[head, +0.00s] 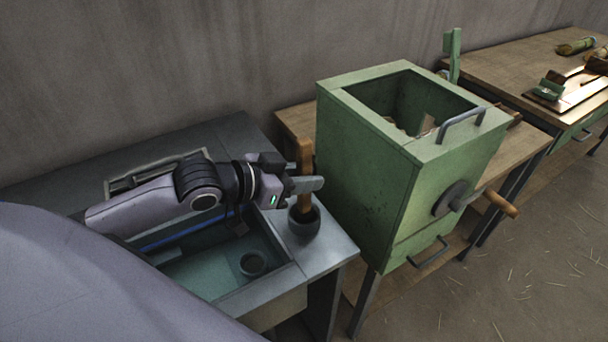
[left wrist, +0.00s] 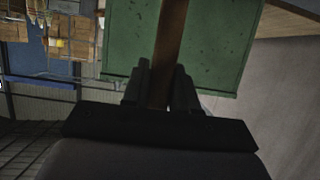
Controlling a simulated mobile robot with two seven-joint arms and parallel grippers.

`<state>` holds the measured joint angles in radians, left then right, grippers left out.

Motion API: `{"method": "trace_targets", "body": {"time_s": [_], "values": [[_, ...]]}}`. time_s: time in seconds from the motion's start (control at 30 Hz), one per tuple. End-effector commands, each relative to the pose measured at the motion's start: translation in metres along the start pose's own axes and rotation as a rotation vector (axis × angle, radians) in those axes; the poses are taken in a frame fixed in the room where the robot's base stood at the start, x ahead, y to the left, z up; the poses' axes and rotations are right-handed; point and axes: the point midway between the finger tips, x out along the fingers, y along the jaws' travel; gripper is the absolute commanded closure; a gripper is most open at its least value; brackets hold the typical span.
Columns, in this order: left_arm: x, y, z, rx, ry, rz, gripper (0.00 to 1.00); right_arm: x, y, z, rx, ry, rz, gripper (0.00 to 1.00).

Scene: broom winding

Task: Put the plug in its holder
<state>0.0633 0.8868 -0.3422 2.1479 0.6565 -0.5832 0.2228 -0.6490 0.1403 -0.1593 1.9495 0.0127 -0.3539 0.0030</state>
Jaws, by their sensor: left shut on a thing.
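The plug (head: 305,153) is a brown wooden stick, standing about upright. My left gripper (head: 305,184) is shut on it around the middle, with wood showing above and below the fingers. In the left wrist view the plug (left wrist: 170,45) runs between the two dark fingers (left wrist: 162,88). A dark round cup (head: 304,229), which looks like the holder, stands on the grey bench corner right below the gripper. The plug's lower end is at the cup's mouth; I cannot tell how deep it sits. My right gripper is not in view.
A sunken basin (head: 205,279) with a round collar (head: 253,264) in its floor lies left of the cup. A tall green box (head: 372,170) with a crank (head: 500,204) stands close on the right. A wall is behind; another table (head: 510,66) is far right.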

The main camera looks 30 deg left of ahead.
Motion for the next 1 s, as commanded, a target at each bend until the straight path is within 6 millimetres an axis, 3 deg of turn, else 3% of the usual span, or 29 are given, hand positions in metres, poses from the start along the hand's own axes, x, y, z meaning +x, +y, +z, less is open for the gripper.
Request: {"method": "trace_targets", "body": {"time_s": [0.47, 0.5, 0.8, 1.0], "values": [[0.004, 0.000, 0.009, 0.000, 0.001, 0.000, 1.00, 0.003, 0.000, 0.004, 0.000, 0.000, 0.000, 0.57], [0.004, 0.000, 0.008, 0.001, 0.002, 0.000, 0.62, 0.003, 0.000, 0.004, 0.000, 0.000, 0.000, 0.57], [0.003, 0.000, 0.009, 0.000, -0.002, 0.000, 0.62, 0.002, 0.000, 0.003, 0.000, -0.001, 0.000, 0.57], [-0.011, 0.000, 0.008, -0.001, -0.004, -0.001, 0.62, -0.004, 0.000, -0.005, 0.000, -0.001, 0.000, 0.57]]}}
